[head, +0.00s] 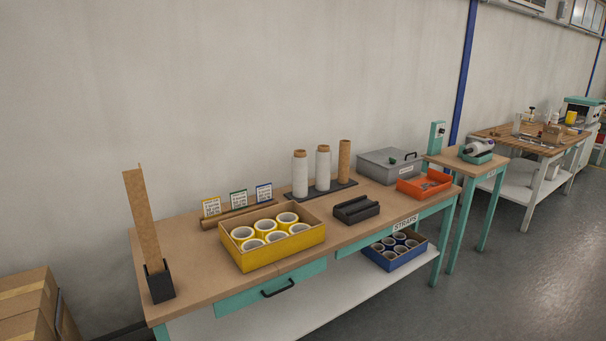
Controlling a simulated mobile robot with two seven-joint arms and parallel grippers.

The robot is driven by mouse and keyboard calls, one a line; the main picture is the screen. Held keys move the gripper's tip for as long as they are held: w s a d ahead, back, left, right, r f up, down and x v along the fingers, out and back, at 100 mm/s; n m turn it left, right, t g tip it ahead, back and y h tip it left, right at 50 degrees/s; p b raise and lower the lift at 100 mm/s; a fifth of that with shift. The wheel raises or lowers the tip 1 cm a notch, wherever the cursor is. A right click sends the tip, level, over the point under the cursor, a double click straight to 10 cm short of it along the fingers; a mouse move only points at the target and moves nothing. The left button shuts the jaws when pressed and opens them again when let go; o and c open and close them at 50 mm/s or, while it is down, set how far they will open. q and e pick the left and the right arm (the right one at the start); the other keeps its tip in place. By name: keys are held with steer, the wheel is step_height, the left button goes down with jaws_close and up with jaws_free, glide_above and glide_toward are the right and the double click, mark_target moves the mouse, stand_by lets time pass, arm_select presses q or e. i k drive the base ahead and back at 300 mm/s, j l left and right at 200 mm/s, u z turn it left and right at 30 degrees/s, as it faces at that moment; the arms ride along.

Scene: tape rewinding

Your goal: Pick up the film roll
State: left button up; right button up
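Two white film rolls with brown cores stand upright on a dark base plate (334,189) at the back of the workbench. The left film roll (300,177) and the right film roll (323,169) stand side by side with a small gap. A bare brown tube (344,161) stands upright just right of them on the same plate. Neither of my grippers is in view.
The workbench (200,283) also holds a yellow box of rolls (282,250), a black cradle (356,208), a grey lidded box (388,166), an orange tray (425,186) and a tall board (143,221) in a black stand. Cartons (25,305) stand at left.

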mark_target(300, 158)
steer(key=i+l+u, duration=0.15)
steer(key=i+l, duration=2.25)
